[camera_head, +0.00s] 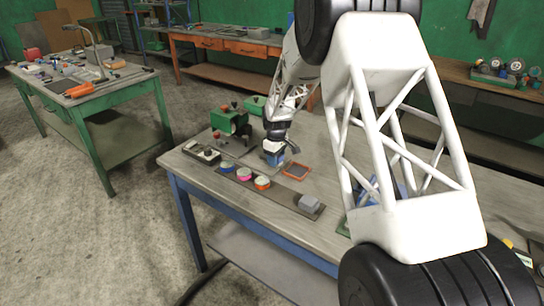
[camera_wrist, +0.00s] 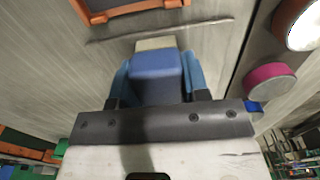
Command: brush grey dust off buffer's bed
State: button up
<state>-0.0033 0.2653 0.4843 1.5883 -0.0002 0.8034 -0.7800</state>
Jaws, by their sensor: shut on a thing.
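My gripper (camera_head: 273,156) is low over the middle of the blue-legged bench, next to a green machine that looks like the buffer (camera_head: 231,121). In the wrist view my gripper (camera_wrist: 157,72) has its blue fingers on both sides of a blue block with a pale cream end, which looks like the brush (camera_wrist: 156,70). The brush's far end points at the bench top. I cannot tell whether it touches. A flat grey area in front of the green machine may be its bed, partly hidden by my gripper. I cannot make out grey dust.
An orange-rimmed dark tray (camera_head: 296,171) lies right of my gripper. A dark strip in front carries a blue-topped, a pink (camera_head: 244,173) and an orange round tin (camera_head: 262,183), and a grey block (camera_head: 309,203). A small dark box (camera_head: 202,152) sits at the left edge.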

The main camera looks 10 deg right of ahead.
aim_at(257, 157)
jog(key=shift+w+a+f, duration=0.1)
jog(key=shift+w+a, duration=1.35)
jog(key=shift+a, duration=0.3)
jog(key=shift+w+a, duration=0.25)
jog(key=shift+w, duration=0.05)
jog(key=shift+w+a, duration=0.25)
jog(key=shift+w+a+r, duration=0.2)
jog(key=shift+w+a, duration=0.8)
jog(key=shift+w, duration=0.05)
jog(key=shift+w+a+f, duration=0.15)
jog(key=shift+w+a, duration=0.05)
jog(key=shift+a, duration=0.05)
jog(key=shift+w+a, duration=0.2)
jog(key=shift+w, duration=0.05)
jog(key=shift+s+d, duration=3.65)
jog(key=shift+a+r, duration=0.1)
jog(key=shift+r, duration=4.15)
